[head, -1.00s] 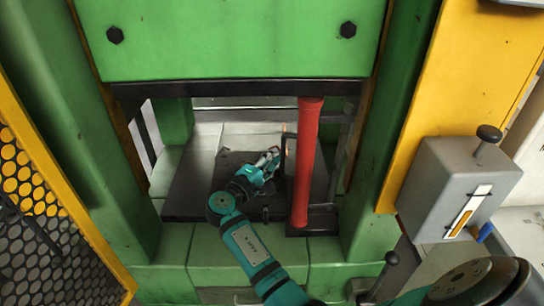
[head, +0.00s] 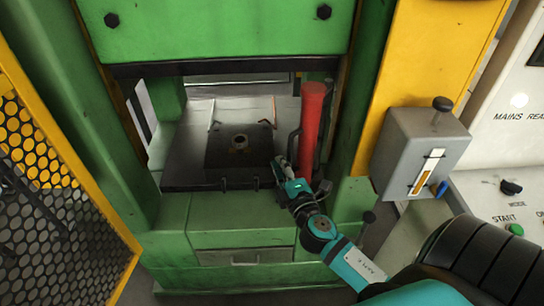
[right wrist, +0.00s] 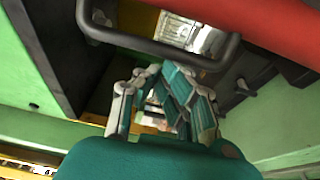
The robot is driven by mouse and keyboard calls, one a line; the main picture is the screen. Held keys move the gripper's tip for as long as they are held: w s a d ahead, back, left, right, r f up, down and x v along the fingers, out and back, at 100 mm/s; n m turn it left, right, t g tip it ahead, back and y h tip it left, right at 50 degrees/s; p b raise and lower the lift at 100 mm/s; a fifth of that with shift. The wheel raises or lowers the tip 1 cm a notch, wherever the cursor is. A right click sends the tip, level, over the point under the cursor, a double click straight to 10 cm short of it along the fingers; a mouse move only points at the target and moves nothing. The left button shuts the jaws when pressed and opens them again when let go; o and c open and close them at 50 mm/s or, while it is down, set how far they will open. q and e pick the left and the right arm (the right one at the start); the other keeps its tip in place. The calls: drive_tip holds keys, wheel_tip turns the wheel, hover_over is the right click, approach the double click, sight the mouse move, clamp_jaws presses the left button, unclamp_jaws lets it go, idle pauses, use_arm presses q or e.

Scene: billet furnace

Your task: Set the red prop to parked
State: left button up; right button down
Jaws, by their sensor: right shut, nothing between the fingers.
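The red prop (head: 312,125) is a red column standing nearly upright at the right side of the press opening, below the dark lower edge of the green ram (head: 220,66). A dark bar handle (head: 293,147) runs along its left side. My right gripper (head: 281,163) is shut and empty, close to the handle's lower part. In the right wrist view, the prop (right wrist: 265,25) crosses the upper right. The handle (right wrist: 160,47) lies just beyond my fingertips (right wrist: 155,75); I cannot tell whether they touch. My left gripper is out of view.
The dark press bed (head: 190,175) carries a plate with a round hole, left of the prop. A grey lever box (head: 420,150) sits on the yellow post at right, beside a control panel (head: 500,205). A yellow mesh guard (head: 45,160) stands at left.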

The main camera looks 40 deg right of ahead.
drive_tip(key=s+d+n+y+b, duration=0.2)
drive_tip(key=s+d+n+y, duration=0.2)
drive_tip(key=s, duration=0.5)
drive_tip(key=shift+d+t+y, duration=0.3)
drive_tip(key=shift+d+y, duration=0.7)
drive_tip(key=shift+y, duration=0.2)
drive_tip(key=shift+s+d+f, duration=0.1)
drive_tip(key=shift+s+d, duration=0.05)
drive_tip(key=shift+s, duration=0.05)
